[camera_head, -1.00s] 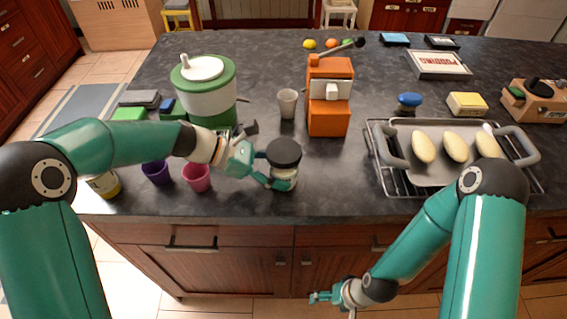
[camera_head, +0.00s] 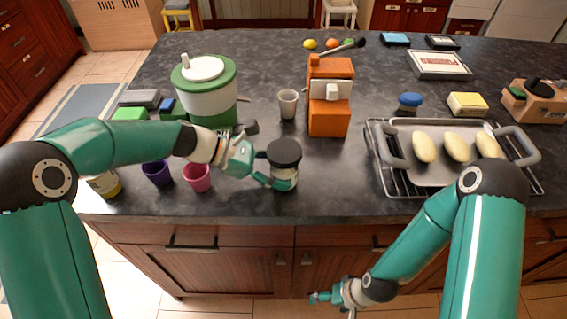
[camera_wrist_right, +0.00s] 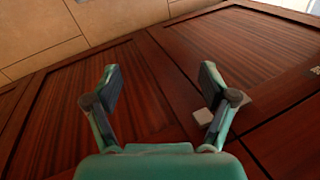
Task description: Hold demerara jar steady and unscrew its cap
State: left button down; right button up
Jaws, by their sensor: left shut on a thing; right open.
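The demerara jar (camera_head: 284,180) stands upright near the front edge of the dark counter, a glass jar with a pale label and a wide black cap (camera_head: 284,153) on top. My left gripper (camera_head: 272,180) comes from the left and is shut on the jar's body below the cap. Its far finger is partly hidden by the jar and cap. My right gripper (camera_head: 330,297) is low in front of the counter's cabinets, well below and away from the jar. In the right wrist view it is open and empty (camera_wrist_right: 160,90), facing brown cabinet doors.
Pink (camera_head: 197,177) and purple (camera_head: 157,172) cups stand left of the jar. A white cup (camera_head: 288,103) and orange machine (camera_head: 331,98) stand behind it. A tray with loaves (camera_head: 400,165) is at right. The counter right of the jar is clear.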

jog(key=shift+o, duration=0.9)
jog(key=w+a+r+n+g, duration=0.1)
jog(key=a+r+n+g, duration=0.45)
jog(key=a+r, duration=1.55)
jog(key=w+a+r+t+y, duration=0.25)
jog(key=w+r, duration=0.35)
jog(key=r, duration=0.4)
jog(key=w+a+r+t+y, duration=0.15)
jog(key=w+r, duration=0.25)
jog(key=r, duration=0.5)
jog(key=w+a+r+y, duration=0.1)
jog(key=w+r+y, duration=0.3)
jog(key=r, duration=0.5)
jog(key=w+d+r+m+t+h, duration=0.35)
jog(key=w+d+m+t, duration=0.3)
jog(key=w+d, duration=1.05)
jog(key=n+g+h, duration=0.6)
jog(key=n+h, duration=0.3)
send_over(285, 150)
jog(key=shift+y, duration=0.25)
notch_tip(285, 150, down, 8)
jog(key=shift+a+r, duration=0.1)
jog(key=shift+r, duration=0.15)
jog(key=shift+f, duration=3.8)
